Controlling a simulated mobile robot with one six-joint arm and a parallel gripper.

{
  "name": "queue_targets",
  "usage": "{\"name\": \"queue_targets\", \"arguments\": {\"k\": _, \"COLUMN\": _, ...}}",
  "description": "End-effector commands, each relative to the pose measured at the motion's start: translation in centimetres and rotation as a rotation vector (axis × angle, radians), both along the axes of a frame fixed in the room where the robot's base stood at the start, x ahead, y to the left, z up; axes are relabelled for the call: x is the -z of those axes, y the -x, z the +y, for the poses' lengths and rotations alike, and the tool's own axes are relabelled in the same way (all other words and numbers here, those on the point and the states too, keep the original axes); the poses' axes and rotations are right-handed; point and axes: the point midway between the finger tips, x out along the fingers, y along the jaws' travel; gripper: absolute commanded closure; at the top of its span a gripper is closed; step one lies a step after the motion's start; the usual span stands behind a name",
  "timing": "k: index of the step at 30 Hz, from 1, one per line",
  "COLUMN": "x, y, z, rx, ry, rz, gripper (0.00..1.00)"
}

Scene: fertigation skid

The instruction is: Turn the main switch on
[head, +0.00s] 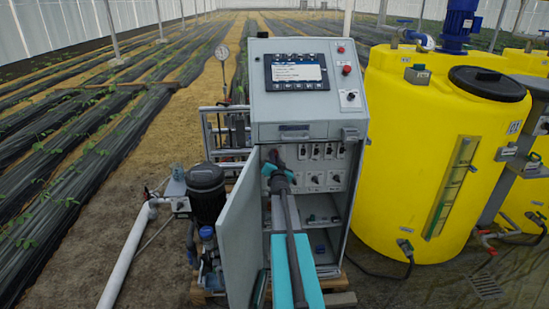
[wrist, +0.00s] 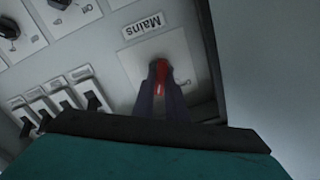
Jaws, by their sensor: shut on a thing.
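The main switch (wrist: 160,84) has a red handle on a pale square plate, below the upside-down label "Mains" (wrist: 143,25) in the wrist view. My gripper (wrist: 160,70) has its two dark fingers on either side of the red handle and is shut on it. The handle lies roughly along the fingers in this view; whether it stands at on or off cannot be told. In the head view my gripper (head: 273,160) reaches into the upper left of the open cabinet (head: 300,133), and my arm hides the main switch there.
The cabinet door (head: 241,235) stands open at the left of my arm. Small breakers (wrist: 62,101) and other knobs (wrist: 8,28) sit beside the main switch. A pump (head: 206,190) stands left, a yellow tank (head: 420,150) right.

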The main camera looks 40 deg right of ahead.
Motion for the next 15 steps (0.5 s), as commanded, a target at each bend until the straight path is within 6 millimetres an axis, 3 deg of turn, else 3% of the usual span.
{"name": "queue_targets", "arguments": {"k": 15, "x": 0.13, "y": 0.09, "z": -0.1, "rx": 0.0, "ry": -0.217, "rz": -0.181, "gripper": 1.0}}
